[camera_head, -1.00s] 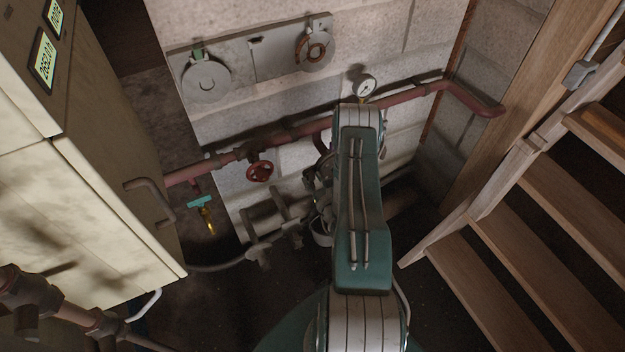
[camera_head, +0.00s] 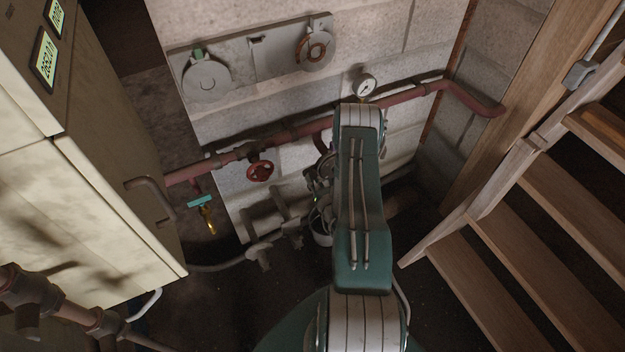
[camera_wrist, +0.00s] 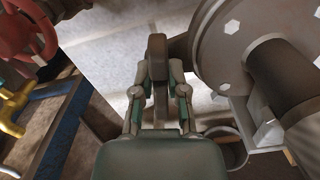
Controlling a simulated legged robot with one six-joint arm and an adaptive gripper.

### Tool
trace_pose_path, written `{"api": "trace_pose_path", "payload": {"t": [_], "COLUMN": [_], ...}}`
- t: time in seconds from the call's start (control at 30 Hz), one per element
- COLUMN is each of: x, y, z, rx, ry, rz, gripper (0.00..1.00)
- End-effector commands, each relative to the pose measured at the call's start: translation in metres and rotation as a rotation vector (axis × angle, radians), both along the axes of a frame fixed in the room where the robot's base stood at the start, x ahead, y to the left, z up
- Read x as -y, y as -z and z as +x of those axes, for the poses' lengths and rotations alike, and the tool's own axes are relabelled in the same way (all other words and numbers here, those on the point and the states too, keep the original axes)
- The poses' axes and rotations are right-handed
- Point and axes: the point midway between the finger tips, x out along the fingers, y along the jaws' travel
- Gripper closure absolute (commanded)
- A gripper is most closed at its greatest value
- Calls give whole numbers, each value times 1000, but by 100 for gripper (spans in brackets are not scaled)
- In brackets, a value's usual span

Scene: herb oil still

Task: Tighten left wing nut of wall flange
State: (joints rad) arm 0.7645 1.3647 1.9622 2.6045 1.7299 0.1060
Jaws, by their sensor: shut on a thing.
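In the wrist view, my gripper (camera_wrist: 158,78) is shut on a dark, upright, elongated piece, which looks like the left wing nut (camera_wrist: 157,47). It sits just left of the large grey round wall flange (camera_wrist: 235,58), beside a short lug on its edge. Light hexagonal bolt heads show on the flange face, and a dark thick pipe (camera_wrist: 280,75) comes out of it. The far end of the wing nut is hidden. In the head view my arm hides most of the flange and the nut.
A red pipe with a red handwheel (camera_head: 260,171) and a gauge (camera_head: 366,86) runs along the block wall. A teal-handled tap (camera_head: 201,202) hangs at left. A pale cabinet (camera_head: 80,200) stands left, wooden stairs (camera_head: 500,250) right. A bucket (camera_wrist: 228,150) is below the flange.

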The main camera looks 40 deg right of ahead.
Motion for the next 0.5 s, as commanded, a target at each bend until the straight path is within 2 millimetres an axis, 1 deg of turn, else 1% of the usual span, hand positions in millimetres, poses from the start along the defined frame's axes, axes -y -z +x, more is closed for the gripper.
{"api": "trace_pose_path", "payload": {"t": [0.5], "x": [5], "y": [1], "z": [0], "rx": [116], "ry": [3], "rz": [468], "gripper": [100]}}
